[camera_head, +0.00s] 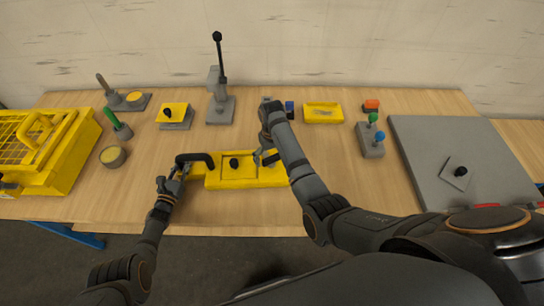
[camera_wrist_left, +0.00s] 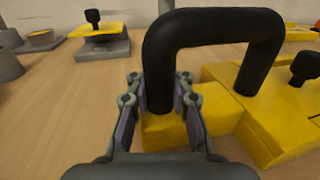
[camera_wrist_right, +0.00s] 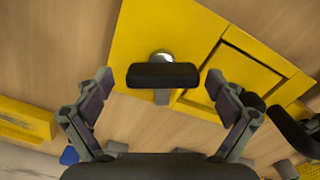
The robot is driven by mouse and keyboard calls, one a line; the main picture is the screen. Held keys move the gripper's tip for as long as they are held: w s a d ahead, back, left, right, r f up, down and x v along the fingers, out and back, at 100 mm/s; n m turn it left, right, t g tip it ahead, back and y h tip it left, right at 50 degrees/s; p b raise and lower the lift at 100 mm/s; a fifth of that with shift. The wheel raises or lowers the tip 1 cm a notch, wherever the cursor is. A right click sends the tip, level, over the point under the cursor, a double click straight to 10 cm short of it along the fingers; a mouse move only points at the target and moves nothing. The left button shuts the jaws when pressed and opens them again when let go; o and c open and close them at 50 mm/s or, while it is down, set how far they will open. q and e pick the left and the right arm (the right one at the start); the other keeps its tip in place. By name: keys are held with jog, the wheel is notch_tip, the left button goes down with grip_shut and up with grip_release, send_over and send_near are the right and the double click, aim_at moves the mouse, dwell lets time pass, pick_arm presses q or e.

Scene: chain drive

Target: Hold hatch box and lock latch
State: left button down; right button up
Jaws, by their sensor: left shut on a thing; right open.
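The yellow hatch box (camera_head: 215,181) lies near the front edge of the table, with a black knob (camera_head: 234,163) on its hatch panel. A black arched handle (camera_head: 196,157) stands at its left end; my left gripper (camera_wrist_left: 160,108) is shut on one leg of this handle. The latch (camera_wrist_right: 163,76), a black bar on a round silver pivot, is at the other end of the box. My right gripper (camera_wrist_right: 163,88) is open, with its fingers on either side of the latch bar and apart from it. In the head view my right arm partly hides that end.
A yellow crate (camera_head: 75,165) stands at the left, with a grey cup (camera_head: 113,156) beside it. A lever stand (camera_head: 220,108), a yellow tray (camera_head: 323,113) and a joystick block (camera_head: 369,141) stand behind. A grey panel (camera_head: 430,150) covers the right side.

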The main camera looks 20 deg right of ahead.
pick_arm(q)
jog(key=shift+a, duration=0.1)
pick_arm(e)
jog(key=c, duration=1.7)
jog(key=shift+d, duration=0.1)
jog(key=shift+n, duration=0.4)
pick_arm(q)
jog(key=shift+a, duration=0.15)
pick_arm(e)
jog(key=n, duration=0.5)
jog(key=shift+s+d+n, duration=0.1)
jog(key=shift+n, duration=0.2)
pick_arm(q)
jog(key=shift+w+r, duration=0.1)
pick_arm(e)
jog(key=n, duration=0.6)
jog(key=shift+n, duration=0.5)
